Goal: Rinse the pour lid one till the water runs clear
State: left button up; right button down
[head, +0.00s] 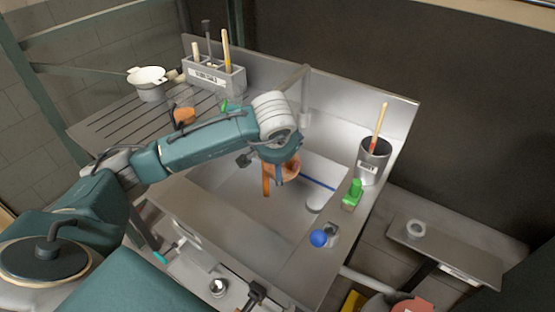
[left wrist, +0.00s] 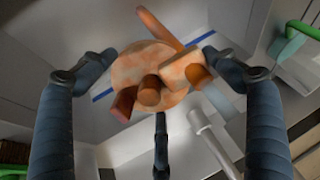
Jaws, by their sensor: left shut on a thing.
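The pour lid (head: 287,170) is a round disc with patchy orange staining and several stubby spouts and a longer bar on it. My left gripper (head: 281,158) is shut on it and holds it over the steel sink basin (head: 235,190). In the left wrist view the stained lid (left wrist: 150,72) sits between the dark fingers of the gripper (left wrist: 160,80). A grey tap pipe (head: 303,95) rises behind the sink. I cannot make out a water stream. My right gripper is not in view.
A green handle (head: 352,192) and a blue knob (head: 319,238) sit on the sink's right rim, near a grey canister (head: 374,160) with a brush. The left drainboard (head: 110,130) holds a white pot (head: 148,88), a tool caddy (head: 215,78) and an orange piece (head: 183,115).

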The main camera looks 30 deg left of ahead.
pick_arm(q)
jog(key=shift+d, duration=0.2)
jog(key=shift+s+d, duration=0.15)
jog(key=shift+d, duration=0.25)
jog(key=shift+a, duration=0.15)
jog(key=shift+a+b, duration=0.35)
jog(key=shift+a, duration=0.15)
jog(key=shift+d, duration=0.2)
jog(key=shift+d, duration=0.45)
jog(key=shift+a, duration=0.1)
jog(key=shift+a+b, duration=0.35)
jog(key=shift+a, duration=0.15)
jog(key=shift+d, duration=0.15)
